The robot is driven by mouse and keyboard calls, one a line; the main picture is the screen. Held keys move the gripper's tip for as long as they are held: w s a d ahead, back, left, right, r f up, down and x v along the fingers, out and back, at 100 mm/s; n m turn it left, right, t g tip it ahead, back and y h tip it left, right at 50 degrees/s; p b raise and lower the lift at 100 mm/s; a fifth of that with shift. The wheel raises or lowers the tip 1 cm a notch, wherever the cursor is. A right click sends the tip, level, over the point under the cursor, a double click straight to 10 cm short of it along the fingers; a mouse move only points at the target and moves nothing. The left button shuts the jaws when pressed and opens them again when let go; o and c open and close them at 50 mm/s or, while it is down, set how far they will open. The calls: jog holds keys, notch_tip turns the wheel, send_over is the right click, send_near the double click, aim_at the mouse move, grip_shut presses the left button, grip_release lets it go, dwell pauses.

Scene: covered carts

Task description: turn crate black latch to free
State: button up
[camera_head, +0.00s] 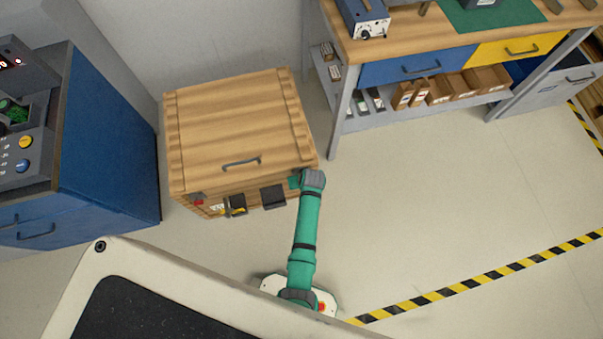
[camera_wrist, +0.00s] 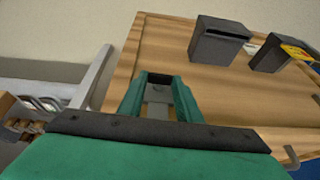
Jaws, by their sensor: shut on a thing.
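The wooden crate (camera_head: 235,110) stands on the floor with its lid down and a grey handle on top. In the wrist view its wooden face (camera_wrist: 165,40) fills much of the picture. My gripper (camera_wrist: 158,86) is at the right end of the crate's front, as the head view shows (camera_head: 294,182). Its two green fingers are shut on a small dark piece, which appears to be the black latch (camera_wrist: 159,79). The fingers hide part of it, so its exact angle is unclear. In the head view my gripper and arm hide it.
Two dark boxes (camera_head: 273,196) (camera_head: 236,206) stick out from the crate's front, left of my gripper. A blue cabinet (camera_head: 105,150) stands close on the left. A workbench (camera_head: 430,50) is at the back right. Open floor lies to the right.

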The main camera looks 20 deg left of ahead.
jog(key=o, duration=1)
jog(key=shift+o, duration=0.2)
jog(key=v, duration=1)
jog(key=shift+r, duration=0.4)
jog(key=shift+s+d, duration=0.1)
jog(key=shift+s, duration=0.05)
